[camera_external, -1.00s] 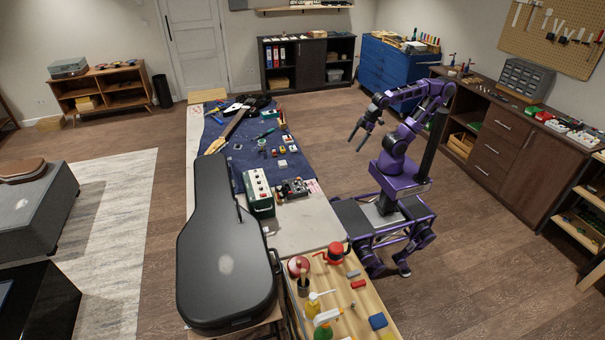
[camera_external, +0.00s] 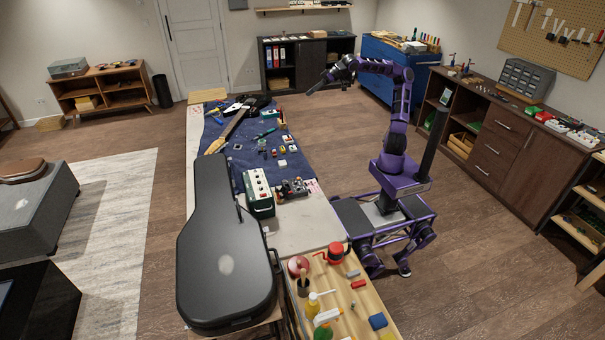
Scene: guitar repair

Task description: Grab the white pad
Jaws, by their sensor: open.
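A small pale, whitish piece (camera_external: 283,163) lies on the blue cloth on the long workbench, near the cloth's right edge. It may be the white pad, but it is too small to be sure. My gripper (camera_external: 314,88) is raised in the air to the right of the workbench's far end, pointing left. It is open and holds nothing that I can see. It is well apart from the whitish piece, above and farther back.
The blue cloth (camera_external: 236,178) carries a guitar (camera_external: 232,128) and several small tools and parts. A green and white box (camera_external: 259,190) stands near the cloth's front. A black guitar case (camera_external: 222,235) and a wooden tray (camera_external: 355,318) are nearer the camera.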

